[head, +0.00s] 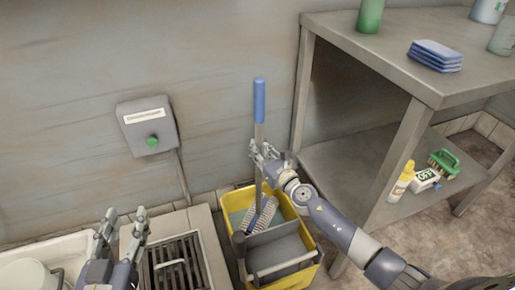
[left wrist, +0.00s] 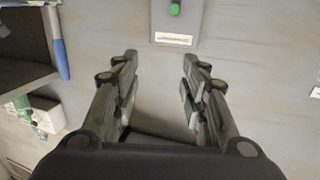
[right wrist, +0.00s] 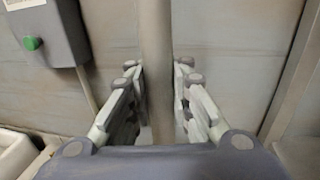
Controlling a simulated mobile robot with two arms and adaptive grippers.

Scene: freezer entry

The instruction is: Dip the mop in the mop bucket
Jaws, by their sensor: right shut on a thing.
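The mop (head: 259,101) stands upright with a blue grip on top of a grey pole; its pole also shows in the right wrist view (right wrist: 155,60). Its pale striped head (head: 262,214) is down inside the yellow mop bucket (head: 308,272), in the far part. My right gripper (head: 262,158) is shut on the pole above the bucket. In the right wrist view the pole runs between its fingers. My left gripper (head: 124,232) is open and empty at the lower left, left of the bucket; its spread fingers also show in the left wrist view (left wrist: 157,90).
A floor grate (head: 172,265) lies left of the bucket. A green-button box (head: 147,127) is on the wall.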

